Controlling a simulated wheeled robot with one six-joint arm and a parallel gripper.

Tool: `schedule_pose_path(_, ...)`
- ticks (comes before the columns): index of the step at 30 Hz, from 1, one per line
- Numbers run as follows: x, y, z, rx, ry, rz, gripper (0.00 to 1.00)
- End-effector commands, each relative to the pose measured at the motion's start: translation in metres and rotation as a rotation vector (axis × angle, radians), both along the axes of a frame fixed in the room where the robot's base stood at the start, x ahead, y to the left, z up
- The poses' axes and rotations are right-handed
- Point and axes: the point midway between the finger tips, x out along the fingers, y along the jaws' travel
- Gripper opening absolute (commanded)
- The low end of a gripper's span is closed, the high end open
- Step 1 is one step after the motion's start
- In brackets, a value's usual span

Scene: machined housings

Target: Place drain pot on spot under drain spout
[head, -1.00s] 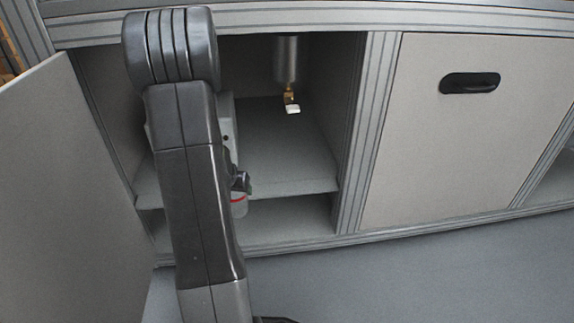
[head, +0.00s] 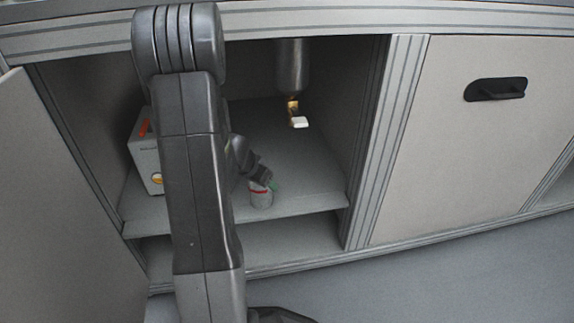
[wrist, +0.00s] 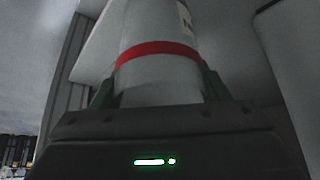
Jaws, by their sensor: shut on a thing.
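The drain pot (head: 260,197), a small grey-white cylinder with a red band, is at the front of the cabinet's upper shelf in the head view. My gripper (head: 264,183) is shut on it. In the wrist view the pot (wrist: 158,75) fills the upper middle, with my gripper's green-edged fingers (wrist: 158,92) at both its sides. I cannot tell whether the pot touches the shelf. The drain spout (head: 293,105), brass with a white lever, hangs under a metal cylinder (head: 291,65), behind and to the right of the pot. No marked spot is distinguishable below it.
A light box (head: 146,160) with an orange part stands on the shelf at left, partly behind my arm. The shelf (head: 315,180) is clear under the spout. A cabinet post (head: 385,140) bounds the right; an open door (head: 60,190) stands left.

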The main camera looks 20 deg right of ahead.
Motion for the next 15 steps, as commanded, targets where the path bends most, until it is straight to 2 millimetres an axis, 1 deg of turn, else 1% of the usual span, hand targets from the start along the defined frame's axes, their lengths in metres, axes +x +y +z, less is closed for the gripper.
schedule_pose_path(9,0.042,-0.070,0.004,0.001,0.000,-0.003,0.45)
schedule_pose_path(12,0.055,-0.088,0.004,0.001,0.000,-0.002,0.45)
schedule_pose_path(15,0.063,-0.102,0.003,0.001,-0.001,-0.002,0.45)
